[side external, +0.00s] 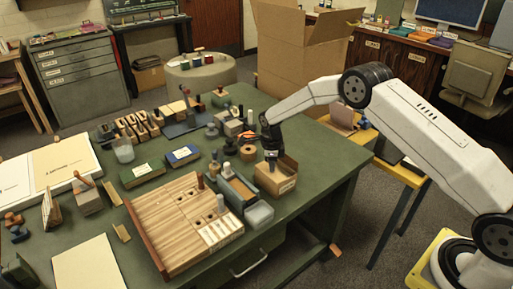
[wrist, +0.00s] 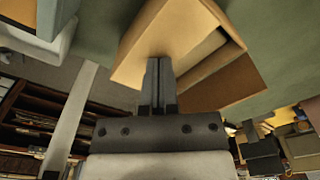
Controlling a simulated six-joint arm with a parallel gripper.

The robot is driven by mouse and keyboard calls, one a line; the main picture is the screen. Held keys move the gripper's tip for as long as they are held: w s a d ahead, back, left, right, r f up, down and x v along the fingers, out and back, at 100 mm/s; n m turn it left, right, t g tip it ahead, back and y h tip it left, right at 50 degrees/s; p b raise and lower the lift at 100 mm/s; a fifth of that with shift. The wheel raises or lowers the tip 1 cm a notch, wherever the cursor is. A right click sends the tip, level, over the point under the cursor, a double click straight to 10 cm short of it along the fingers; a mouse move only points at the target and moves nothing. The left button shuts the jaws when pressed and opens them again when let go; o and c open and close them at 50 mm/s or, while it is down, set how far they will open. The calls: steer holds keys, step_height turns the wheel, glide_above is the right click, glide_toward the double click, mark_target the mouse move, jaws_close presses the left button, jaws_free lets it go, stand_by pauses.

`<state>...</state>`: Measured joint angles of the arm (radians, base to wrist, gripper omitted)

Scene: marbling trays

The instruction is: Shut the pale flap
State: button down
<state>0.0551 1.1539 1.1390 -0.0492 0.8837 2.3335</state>
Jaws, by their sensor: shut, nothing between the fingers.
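In the wrist view a pale tan panel (wrist: 165,32), seemingly the pale flap, lies along one side of the box opening. A darker brown panel (wrist: 217,82) is on the other side, with a gap into the box between them. My gripper (wrist: 158,62) is shut and empty, its fingertips overlapping the pale panel in view. I cannot tell whether they touch it. In the side view my gripper (side external: 271,164) is just over the box and hides part of its top.
A wooden slatted board (side external: 180,225) lies further left. Several small tools and pots stand behind. A large open carton (side external: 300,65) is on the floor beyond the table.

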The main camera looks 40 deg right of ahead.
steer(key=shift+r, duration=2.4)
steer(key=shift+r, duration=0.1)
steer(key=shift+s+a+r+n, duration=0.1)
steer(key=shift+s+r+n, duration=0.2)
steer(key=shift+r+n, duration=0.15)
steer(key=s+a+r+n+t, duration=0.1)
steer(key=s+r+n, duration=0.2)
steer(key=s+n, duration=0.5)
steer(key=s+a+r+n+t, duration=0.1)
steer(key=s+r+n, duration=0.2)
steer(key=s+n, duration=0.6)
steer(key=s+a+r+n+t, duration=0.1)
steer(key=s+r+n, duration=0.2)
steer(key=s+n, duration=0.6)
steer(key=shift+s+a+r, duration=0.2)
steer(key=shift+s+a, duration=0.1)
steer(key=shift+s, duration=0.85)
